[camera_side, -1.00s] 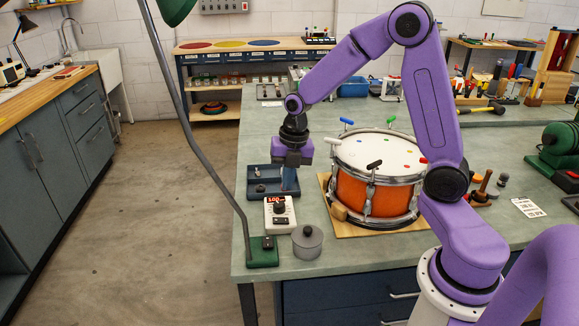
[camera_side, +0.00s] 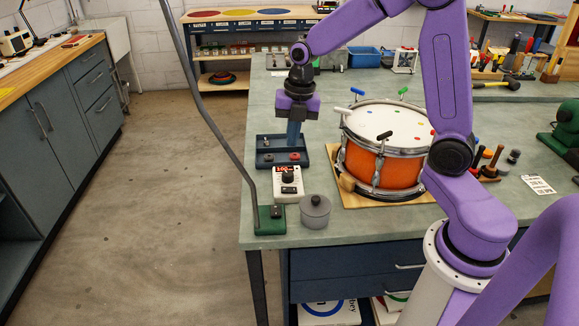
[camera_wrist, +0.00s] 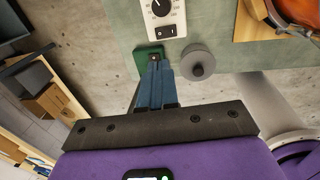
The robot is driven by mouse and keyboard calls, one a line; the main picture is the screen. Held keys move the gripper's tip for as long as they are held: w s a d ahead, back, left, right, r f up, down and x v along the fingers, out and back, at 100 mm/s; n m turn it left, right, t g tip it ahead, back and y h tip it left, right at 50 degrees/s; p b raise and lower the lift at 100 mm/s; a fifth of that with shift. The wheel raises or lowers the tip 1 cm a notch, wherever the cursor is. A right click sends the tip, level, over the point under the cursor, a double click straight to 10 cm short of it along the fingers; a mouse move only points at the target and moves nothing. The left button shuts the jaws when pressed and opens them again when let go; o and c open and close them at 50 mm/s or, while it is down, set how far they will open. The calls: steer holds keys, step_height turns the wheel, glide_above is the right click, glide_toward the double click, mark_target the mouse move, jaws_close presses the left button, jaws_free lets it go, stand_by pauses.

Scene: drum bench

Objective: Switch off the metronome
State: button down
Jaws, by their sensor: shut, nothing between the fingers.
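The metronome (camera_side: 279,192) is a small white box with a lit red display, a black knob (camera_side: 288,175) and a black switch (camera_side: 289,189) near its front end. It stands on the bench near the left edge. In the wrist view the metronome (camera_wrist: 179,16) is at the top, cut off by the frame, with its switch (camera_wrist: 166,31) in sight. My gripper (camera_side: 293,145) is shut and empty, pointing down. In the side view its tips appear behind the metronome and overlap the tray. In the wrist view my gripper's blue fingers (camera_wrist: 159,66) are together.
A grey lidded pot (camera_side: 316,213) and the green lamp base (camera_side: 270,222) stand close in front of the metronome. A dark tray (camera_side: 265,154) with small parts lies behind it. An orange drum (camera_side: 367,166) stands to the right. The lamp's grey stem rises at the left.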

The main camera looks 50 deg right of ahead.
glide_above(285, 188)
steer(key=f, duration=1.2)
steer(key=shift+s+d, duration=0.2)
steer(key=shift+s, duration=0.05)
steer(key=shift+w+a+f, duration=0.1)
steer(key=shift+a+f, duration=0.05)
steer(key=shift+f, duration=0.8)
steer(key=shift+f, duration=0.25)
steer(key=shift+s+d+r, duration=0.2)
steer(key=shift+s+d, duration=0.35)
